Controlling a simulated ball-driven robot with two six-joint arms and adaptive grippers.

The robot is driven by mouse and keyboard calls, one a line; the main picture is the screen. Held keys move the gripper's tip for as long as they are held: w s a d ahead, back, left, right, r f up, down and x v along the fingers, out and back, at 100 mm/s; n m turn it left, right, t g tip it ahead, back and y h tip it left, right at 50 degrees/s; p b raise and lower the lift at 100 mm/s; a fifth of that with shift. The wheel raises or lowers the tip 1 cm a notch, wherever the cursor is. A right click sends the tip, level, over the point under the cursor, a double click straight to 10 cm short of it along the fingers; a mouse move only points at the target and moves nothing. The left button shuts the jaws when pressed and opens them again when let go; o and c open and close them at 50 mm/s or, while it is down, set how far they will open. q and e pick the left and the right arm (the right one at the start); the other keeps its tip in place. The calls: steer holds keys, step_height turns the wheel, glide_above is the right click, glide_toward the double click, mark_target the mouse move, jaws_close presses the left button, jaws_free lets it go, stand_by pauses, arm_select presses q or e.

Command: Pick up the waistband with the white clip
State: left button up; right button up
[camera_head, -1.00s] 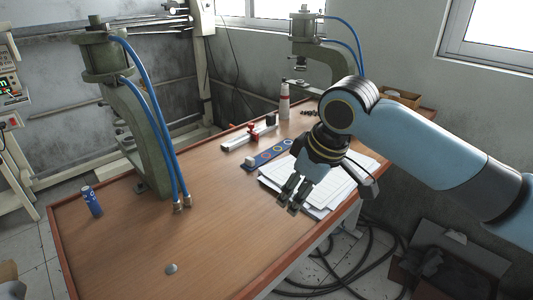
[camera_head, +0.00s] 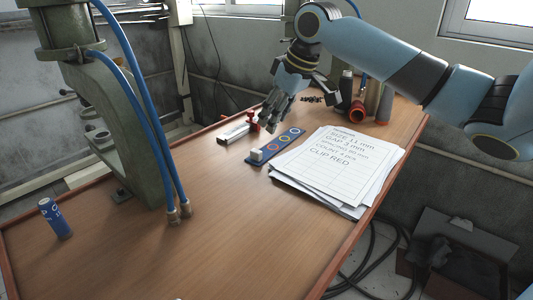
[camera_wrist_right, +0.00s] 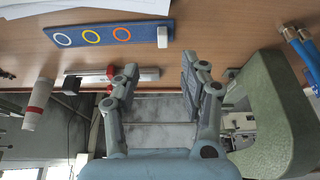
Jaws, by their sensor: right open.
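A flat blue band with coloured rings (camera_head: 281,145) lies on the table, and a small white block (camera_head: 257,155) sits at its near end. This is the only band with a white piece that I see. The band also shows at the top of the right wrist view (camera_wrist_right: 105,34), with its white block (camera_wrist_right: 162,37) at the right end. My right gripper (camera_head: 271,127) is open and empty, above the table just behind the band. In the wrist view its spread fingers (camera_wrist_right: 160,72) point toward the band. My left gripper is out of view.
A pale bar with a red slider (camera_head: 237,133) lies beside the band. Printed sheets (camera_head: 338,165) lie to its right. A green press (camera_head: 125,125) with blue hoses stands left, and a blue can (camera_head: 55,219) near the left edge.

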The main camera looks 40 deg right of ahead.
glide_above(257, 151)
steer(key=s, duration=0.3)
steer(key=f, duration=0.6)
steer(key=shift+w+d+b, duration=0.2)
steer(key=shift+d+b, duration=0.15)
steer(key=shift+d, duration=0.05)
steer(key=x, duration=0.4)
steer(key=shift+w+a+f, duration=0.1)
steer(key=shift+w+a, duration=0.2)
steer(key=shift+w, duration=0.1)
steer(key=shift+w+f, duration=0.1)
steer(key=shift+f, duration=0.3)
jaws_close()
